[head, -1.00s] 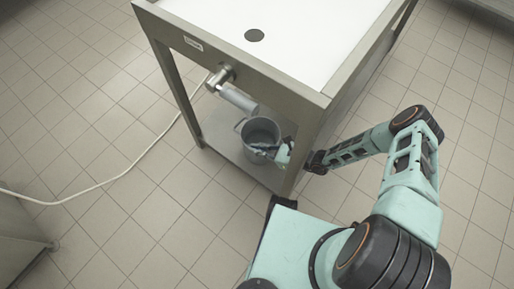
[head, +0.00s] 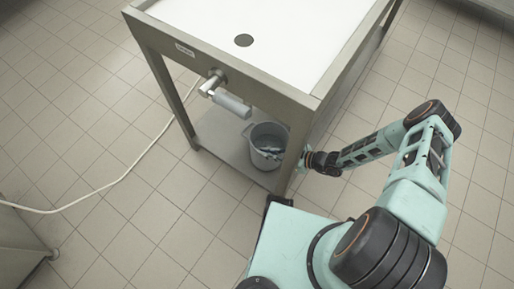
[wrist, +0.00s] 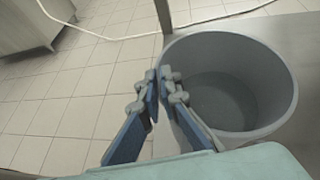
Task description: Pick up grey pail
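The grey pail (head: 255,158) is under the white-topped steel table, above or on its lower shelf; I cannot tell whether its base touches the shelf. It looks upright. In the wrist view the pail (wrist: 270,55) is open, with nothing clear to see inside. My gripper (wrist: 165,73) straddles the pail's near wall, one blue-grey finger outside and one inside, tips drawn close together on the rim. It looks shut on the pail. In the head view the finger parts (head: 268,152) show at the pail's rim, and a table leg partly hides the gripper's body.
The table's front leg (head: 290,170) stands close by my wrist. A metal tap with a grey cylinder (head: 231,104) hangs above and left of the pail. The lower shelf (head: 222,140) is bare to the left. A white cable (head: 100,190) lies on the tiled floor.

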